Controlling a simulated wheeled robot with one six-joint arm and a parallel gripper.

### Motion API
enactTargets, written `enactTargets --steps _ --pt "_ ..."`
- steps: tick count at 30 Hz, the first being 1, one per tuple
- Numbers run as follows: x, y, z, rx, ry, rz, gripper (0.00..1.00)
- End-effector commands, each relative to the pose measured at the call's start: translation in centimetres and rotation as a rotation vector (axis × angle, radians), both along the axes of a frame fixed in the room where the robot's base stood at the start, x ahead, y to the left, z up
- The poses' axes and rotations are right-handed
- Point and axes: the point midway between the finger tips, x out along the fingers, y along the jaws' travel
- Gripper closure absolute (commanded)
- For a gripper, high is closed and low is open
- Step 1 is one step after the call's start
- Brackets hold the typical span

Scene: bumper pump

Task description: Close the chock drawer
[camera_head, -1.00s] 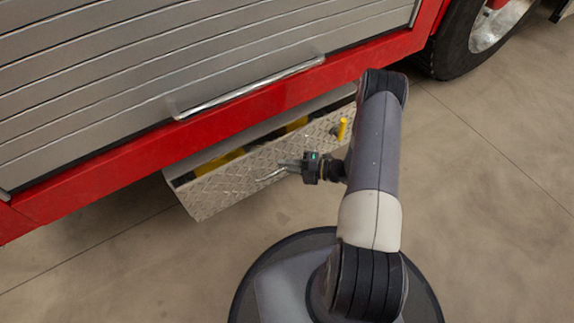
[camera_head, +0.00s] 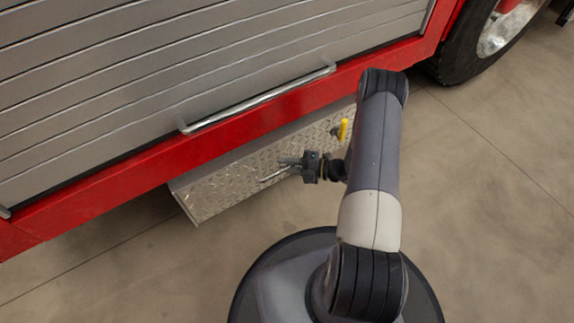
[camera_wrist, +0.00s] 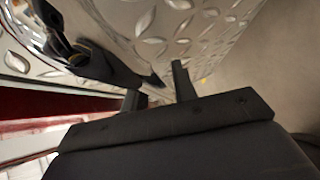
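The chock drawer (camera_head: 225,188) has a silver diamond-plate front and sits under the red sill of the truck. Its top opening is hidden below the sill, and no chocks show inside. A thin bar handle (camera_head: 273,175) is on its front, with a yellow lever (camera_head: 343,128) near the right end. My gripper (camera_head: 288,162) is at the drawer front, just above and right of the bar handle. In the wrist view my gripper's fingers (camera_wrist: 160,82) stand apart, close to the diamond plate (camera_wrist: 205,25). Whether they touch the plate is unclear.
A silver roller shutter (camera_head: 110,75) with a long bar (camera_head: 260,97) is above the red sill (camera_head: 110,185). A black wheel (camera_head: 465,50) stands at the upper right. The concrete floor (camera_head: 120,270) in front is clear.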

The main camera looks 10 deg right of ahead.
Motion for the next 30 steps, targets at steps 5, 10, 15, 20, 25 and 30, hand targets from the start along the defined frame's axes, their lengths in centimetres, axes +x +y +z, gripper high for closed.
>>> enactTargets --steps 5,10,15,20,25,30 --pt "-0.1 0.0 0.0 0.001 0.002 0.001 0.64" --pt "-0.1 0.0 0.0 0.001 0.002 0.002 0.64" --pt "-0.6 -1.2 0.3 0.001 0.003 -0.001 0.64" --pt "-1.8 -3.7 0.8 0.001 0.002 -0.004 0.64" --pt "-3.3 -6.5 1.2 0.001 0.001 -0.003 0.64" --pt "-4.3 -8.6 1.4 0.000 0.001 -0.001 0.64"
